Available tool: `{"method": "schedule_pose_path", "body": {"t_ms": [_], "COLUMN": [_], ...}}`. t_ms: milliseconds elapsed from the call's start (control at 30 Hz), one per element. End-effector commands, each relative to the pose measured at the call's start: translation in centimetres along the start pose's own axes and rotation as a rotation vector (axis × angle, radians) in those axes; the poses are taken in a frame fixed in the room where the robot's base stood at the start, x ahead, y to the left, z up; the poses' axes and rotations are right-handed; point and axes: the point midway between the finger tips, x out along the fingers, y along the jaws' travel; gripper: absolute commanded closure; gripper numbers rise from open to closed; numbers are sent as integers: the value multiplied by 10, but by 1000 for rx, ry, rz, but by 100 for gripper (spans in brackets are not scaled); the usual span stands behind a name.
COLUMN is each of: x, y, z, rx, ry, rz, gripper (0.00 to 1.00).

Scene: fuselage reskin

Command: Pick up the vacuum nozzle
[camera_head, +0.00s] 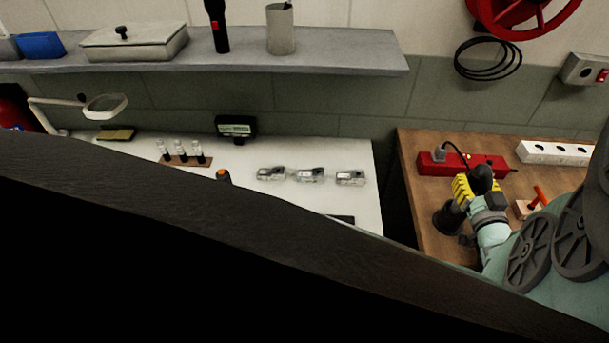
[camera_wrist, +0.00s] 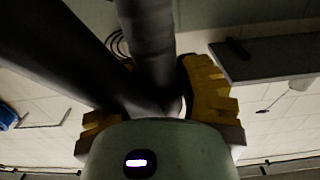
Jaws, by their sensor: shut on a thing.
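My gripper (camera_head: 466,190), with yellow fingers on a pale green wrist, is at the right in the head view, over the brown bench. In the wrist view my gripper (camera_wrist: 160,100) is shut around a dark tube, which I take to be the vacuum nozzle (camera_wrist: 152,40). The nozzle's dark round end (camera_head: 447,219) shows below the fingers in the head view. A second wide dark tube runs across the left of the wrist view. I cannot tell whether the nozzle touches the bench.
A huge dark band (camera_head: 200,240) blocks the lower head view. The brown bench (camera_head: 420,165) carries a red box (camera_head: 480,165), a white socket strip (camera_head: 553,153) and a red-handled tool (camera_head: 539,197). A grey shelf (camera_head: 340,58) is above.

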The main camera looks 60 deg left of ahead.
Motion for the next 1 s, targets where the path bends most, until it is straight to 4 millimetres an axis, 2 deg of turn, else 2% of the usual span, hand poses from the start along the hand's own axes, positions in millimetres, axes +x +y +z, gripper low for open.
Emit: {"method": "schedule_pose_path", "body": {"t_ms": [133, 633, 1000], "x": [0, -1, 0], "y": [0, 0, -2], "z": [0, -4, -30], "rx": [0, -1, -2], "ry": [-1, -2, 3], "rz": [1, 1, -4], "gripper": [100, 100, 100]}}
